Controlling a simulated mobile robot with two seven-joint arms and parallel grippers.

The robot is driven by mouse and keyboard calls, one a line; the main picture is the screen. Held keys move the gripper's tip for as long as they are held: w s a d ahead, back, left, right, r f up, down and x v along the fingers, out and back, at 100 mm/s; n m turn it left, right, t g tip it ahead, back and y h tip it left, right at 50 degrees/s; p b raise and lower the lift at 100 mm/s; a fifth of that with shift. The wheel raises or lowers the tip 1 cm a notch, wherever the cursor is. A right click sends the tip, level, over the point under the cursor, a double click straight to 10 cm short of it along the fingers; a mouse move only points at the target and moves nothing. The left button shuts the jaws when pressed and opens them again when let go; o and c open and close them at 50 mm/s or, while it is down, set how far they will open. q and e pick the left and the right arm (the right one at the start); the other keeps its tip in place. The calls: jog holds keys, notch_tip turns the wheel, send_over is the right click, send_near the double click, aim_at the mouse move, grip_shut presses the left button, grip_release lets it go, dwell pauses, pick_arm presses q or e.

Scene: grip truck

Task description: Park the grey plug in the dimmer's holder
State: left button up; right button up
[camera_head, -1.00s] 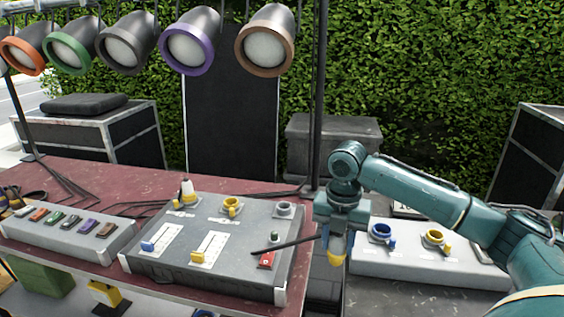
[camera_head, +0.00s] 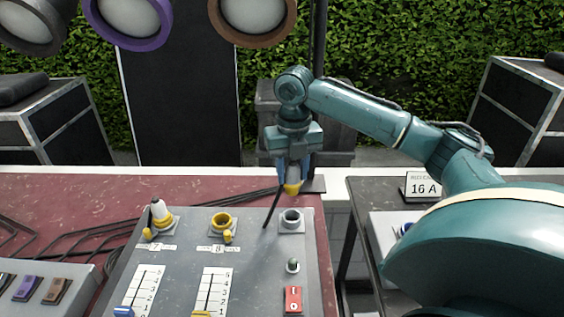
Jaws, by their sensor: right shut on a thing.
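My right gripper (camera_head: 293,172) is shut on the grey plug (camera_head: 292,187), which has a pale grey body and a yellow end pointing down. A black cable hangs from the plug to the lower left. The plug is in the air, apart from the dimmer (camera_head: 255,262), and appears just above and behind the grey round holder (camera_head: 291,219) at the dimmer's back right corner. The holder looks empty. My left gripper is not in view.
On the dimmer, a white and yellow plug (camera_head: 159,214) stands in socket 7, and the yellow socket 8 (camera_head: 221,221) is open. A red switch (camera_head: 293,299) sits in front. A "16 A" sign (camera_head: 423,186) stands on the right table. Cables lie behind.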

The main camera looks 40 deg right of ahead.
aim_at(292, 187)
jog(key=shift+s+f, duration=0.2)
jog(key=shift+f, duration=1.15)
jog(key=shift+w+f, duration=0.1)
jog(key=shift+f, duration=0.95)
jog(key=shift+f, duration=0.1)
jog(key=shift+f, duration=0.35)
jog(key=shift+f, duration=1.95)
jog(key=o, duration=1.4)
jog(key=shift+o, duration=0.2)
jog(key=shift+r, duration=2.55)
